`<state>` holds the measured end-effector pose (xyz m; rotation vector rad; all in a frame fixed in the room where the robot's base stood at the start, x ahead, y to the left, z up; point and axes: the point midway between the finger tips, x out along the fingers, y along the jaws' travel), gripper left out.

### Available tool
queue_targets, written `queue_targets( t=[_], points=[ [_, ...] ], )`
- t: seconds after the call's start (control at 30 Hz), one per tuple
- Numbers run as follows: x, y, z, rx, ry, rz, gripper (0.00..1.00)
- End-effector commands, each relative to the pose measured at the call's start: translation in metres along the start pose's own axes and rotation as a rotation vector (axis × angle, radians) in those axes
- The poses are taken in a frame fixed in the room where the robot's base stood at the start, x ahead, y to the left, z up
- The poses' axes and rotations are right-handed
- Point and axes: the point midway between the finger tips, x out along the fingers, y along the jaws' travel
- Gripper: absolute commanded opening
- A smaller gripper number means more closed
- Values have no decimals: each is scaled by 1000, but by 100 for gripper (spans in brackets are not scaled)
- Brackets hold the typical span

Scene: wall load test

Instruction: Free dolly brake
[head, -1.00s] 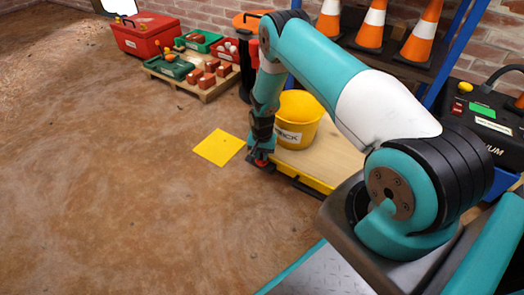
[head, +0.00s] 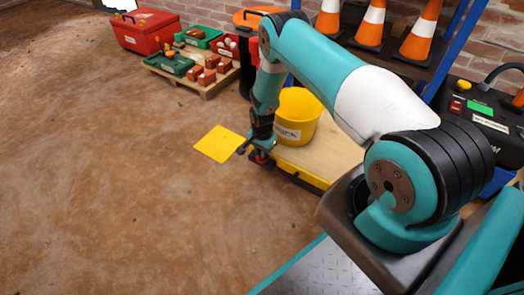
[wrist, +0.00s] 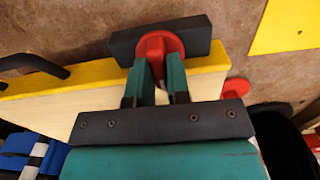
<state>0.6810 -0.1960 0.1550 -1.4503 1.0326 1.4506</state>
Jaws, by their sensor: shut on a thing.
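The dolly has a pale wooden deck (head: 335,150) with a yellow edge (wrist: 65,80) and stands low on the floor. At its corner is the brake, a red knob-like part (wrist: 156,44) beside a dark block (wrist: 195,38) that sticks out past the yellow edge. My gripper (head: 261,153) reaches down to this corner. In the wrist view its two teal fingers (wrist: 161,72) are closed on either side of the red part. The fingertips hide some of it. A yellow bucket (head: 297,108) with a white label stands on the deck close behind my gripper.
A yellow floor square (head: 218,144) lies just left of the dolly corner. A pallet (head: 195,85) with bricks and bins, a red toolbox (head: 145,32) and a dark orange-topped bin (head: 247,60) stand behind. Traffic cones (head: 370,22) are on a shelf. The floor at left is clear.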

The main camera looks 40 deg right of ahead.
Motion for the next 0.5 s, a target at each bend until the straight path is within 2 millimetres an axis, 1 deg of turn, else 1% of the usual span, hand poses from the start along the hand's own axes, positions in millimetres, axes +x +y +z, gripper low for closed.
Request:
queue_targets(
  t=[0.17, 0.2, 0.3, 0.5],
  points=[
    [0, 0, 0, 3, -1, 1, 0],
    [0, 0, 0, 3, -1, 1, 22],
    [0, 0, 0, 2, -1, 1, 43],
    [0, 0, 0, 1, 0, 0, 43]
  ],
)
